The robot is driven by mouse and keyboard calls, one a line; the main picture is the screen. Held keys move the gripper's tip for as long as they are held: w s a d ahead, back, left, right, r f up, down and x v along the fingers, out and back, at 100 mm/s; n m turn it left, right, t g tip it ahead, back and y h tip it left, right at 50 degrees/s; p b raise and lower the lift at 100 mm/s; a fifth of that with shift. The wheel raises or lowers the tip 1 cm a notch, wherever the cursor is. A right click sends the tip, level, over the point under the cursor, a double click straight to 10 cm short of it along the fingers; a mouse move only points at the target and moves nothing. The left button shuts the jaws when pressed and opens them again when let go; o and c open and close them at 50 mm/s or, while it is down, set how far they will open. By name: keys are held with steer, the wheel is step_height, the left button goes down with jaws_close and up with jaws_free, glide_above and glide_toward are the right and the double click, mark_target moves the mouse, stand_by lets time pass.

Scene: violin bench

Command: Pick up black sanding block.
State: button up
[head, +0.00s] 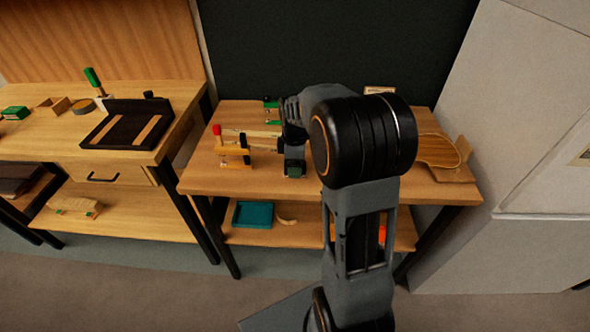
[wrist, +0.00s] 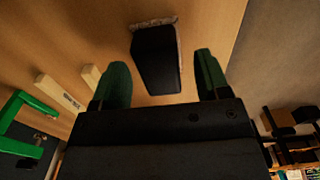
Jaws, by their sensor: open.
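The black sanding block (wrist: 157,62) lies on the wooden bench top in the wrist view, with a pale, rough strip along its far edge. My gripper (wrist: 161,64) is open, its two dark green fingers apart. The block shows in the gap between the fingers, with room on both sides. I cannot tell how far above the bench the fingertips are. In the head view my gripper (head: 294,171) is low over the right bench, near its front edge. I cannot make out the block there; my arm covers part of that area.
The right bench (head: 215,182) holds a wooden fixture with a red knob (head: 217,131) left of my gripper and a violin-shaped plate (head: 437,151) at right. A green clamp (wrist: 25,118) and pale wooden sticks (wrist: 62,93) lie left in the wrist view. A teal tray (head: 253,214) sits below.

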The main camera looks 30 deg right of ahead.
steer(key=shift+f, duration=0.3)
steer(key=c, duration=1)
steer(key=shift+r, duration=0.1)
steer(key=shift+c, duration=0.2)
steer(key=shift+r, duration=0.55)
step_height(320, 180, up, 2)
steer(key=shift+s+r+p, duration=0.1)
steer(key=shift+r+p, duration=0.15)
steer(key=shift+p, duration=0.1)
steer(key=s+a+r, duration=0.1)
steer(key=s+r, duration=0.8)
steer(key=s, duration=0.4)
steer(key=shift+s+r+p, duration=0.15)
steer(key=shift+s+p, duration=0.2)
steer(key=shift+s, duration=0.05)
